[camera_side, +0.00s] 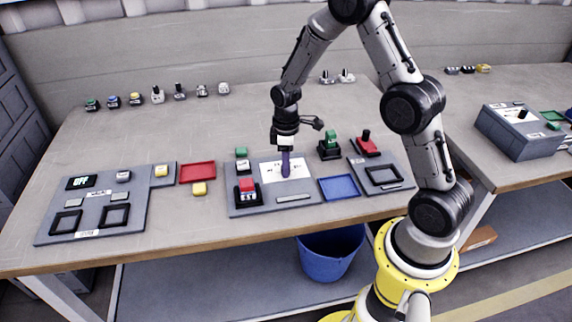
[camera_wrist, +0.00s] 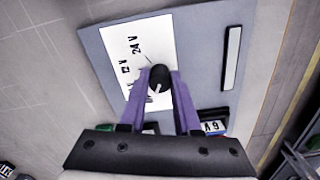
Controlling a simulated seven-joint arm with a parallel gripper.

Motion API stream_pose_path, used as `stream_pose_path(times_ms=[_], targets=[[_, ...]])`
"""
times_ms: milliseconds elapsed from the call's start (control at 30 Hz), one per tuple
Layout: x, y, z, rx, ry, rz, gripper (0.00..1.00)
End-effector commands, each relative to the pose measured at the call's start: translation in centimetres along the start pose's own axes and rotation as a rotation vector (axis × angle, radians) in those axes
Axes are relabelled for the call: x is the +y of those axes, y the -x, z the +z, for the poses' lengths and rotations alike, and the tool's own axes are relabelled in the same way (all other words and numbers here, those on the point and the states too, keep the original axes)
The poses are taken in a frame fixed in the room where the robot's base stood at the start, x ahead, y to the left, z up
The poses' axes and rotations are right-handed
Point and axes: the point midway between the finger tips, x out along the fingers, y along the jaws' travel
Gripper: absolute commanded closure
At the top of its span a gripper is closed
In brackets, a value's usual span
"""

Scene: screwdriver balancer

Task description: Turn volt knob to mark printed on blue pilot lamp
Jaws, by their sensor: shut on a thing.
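The volt knob (camera_wrist: 159,72) is round and black, on a white plate (camera_wrist: 135,50) printed with "24 V", "12 V" and other marks partly covered by a finger. Its white pointer line points toward the bottom and slightly left in the wrist view, away from the 24 V print. My gripper (camera_wrist: 160,82) has its purple fingers shut on the knob from both sides. In the side view my gripper (camera_side: 286,172) points down over the white plate (camera_side: 270,171) and hides the knob. A blue pilot lamp (camera_side: 113,102) stands at the table's back left; its print is too small to read.
Near the knob are a red block (camera_side: 247,185) in a black holder, a blue tray (camera_side: 339,187) and a green-topped block (camera_side: 330,138). A red tray (camera_side: 197,173) and another grey panel (camera_side: 95,206) lie left.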

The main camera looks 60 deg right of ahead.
Motion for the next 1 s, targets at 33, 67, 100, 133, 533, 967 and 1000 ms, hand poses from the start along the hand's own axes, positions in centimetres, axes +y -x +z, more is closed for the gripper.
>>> stream_pose_path(times_ms=[33,67,100,133,533,967,1000], targets=[[0.03,0.05,-0.03,0.001,-0.004,0.001,1.00],[0.03,0.06,-0.03,0.001,-0.008,0.001,1.00],[0.03,0.06,-0.03,0.001,-0.016,0.001,1.00],[0.03,0.07,-0.03,0.001,-0.025,0.001,1.00],[-0.02,0.09,-0.02,0.000,-0.273,0.000,1.00],[-0.04,0.12,-0.05,0.001,-0.580,0.001,1.00],[-0.03,0.13,-0.06,0.001,-0.600,0.001,1.00]])
